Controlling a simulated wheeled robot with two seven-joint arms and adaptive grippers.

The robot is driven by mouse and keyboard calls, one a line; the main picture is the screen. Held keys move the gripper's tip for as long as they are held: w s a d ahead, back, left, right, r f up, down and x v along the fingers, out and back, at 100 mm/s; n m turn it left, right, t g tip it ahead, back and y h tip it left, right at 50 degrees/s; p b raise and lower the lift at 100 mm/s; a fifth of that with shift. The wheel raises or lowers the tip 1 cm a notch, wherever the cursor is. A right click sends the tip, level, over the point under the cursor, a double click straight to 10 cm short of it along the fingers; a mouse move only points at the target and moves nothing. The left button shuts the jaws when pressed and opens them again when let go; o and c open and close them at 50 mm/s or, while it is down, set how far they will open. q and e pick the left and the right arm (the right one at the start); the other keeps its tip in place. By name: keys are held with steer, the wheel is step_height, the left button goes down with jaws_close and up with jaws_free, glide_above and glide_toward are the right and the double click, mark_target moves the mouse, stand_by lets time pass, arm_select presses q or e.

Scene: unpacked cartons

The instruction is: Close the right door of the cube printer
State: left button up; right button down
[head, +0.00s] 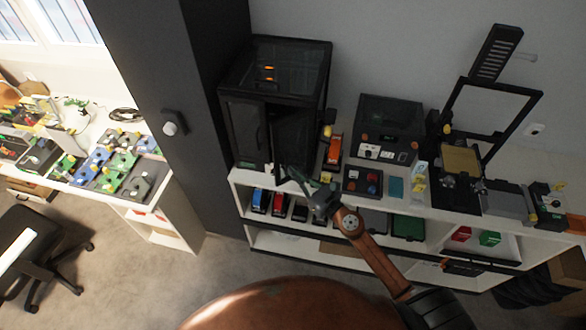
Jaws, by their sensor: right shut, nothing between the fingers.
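The cube printer (289,57) is a dark enclosed box with a glassy top and orange lights inside, on the left end of the white shelf unit. Its left door (242,132) carries a vertical handle and looks shut. Its right door (293,137) is a dark panel that appears to stand at an angle to the front; how far it is open I cannot tell. My right gripper (293,176) is shut and empty, close in front of the right door's lower part; whether it touches is unclear. My left gripper is out of view.
An orange device (333,151) stands just right of the printer, then a dark box machine (389,127) and an open-frame printer (462,160). A dark cabinet (165,75) borders the printer's left. Several coloured boxes lie on the shelf below.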

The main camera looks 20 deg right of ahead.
steer(key=shift+w+a, duration=0.2)
steer(key=shift+w, duration=0.2)
steer(key=shift+w+a, duration=0.1)
steer(key=shift+w, duration=0.05)
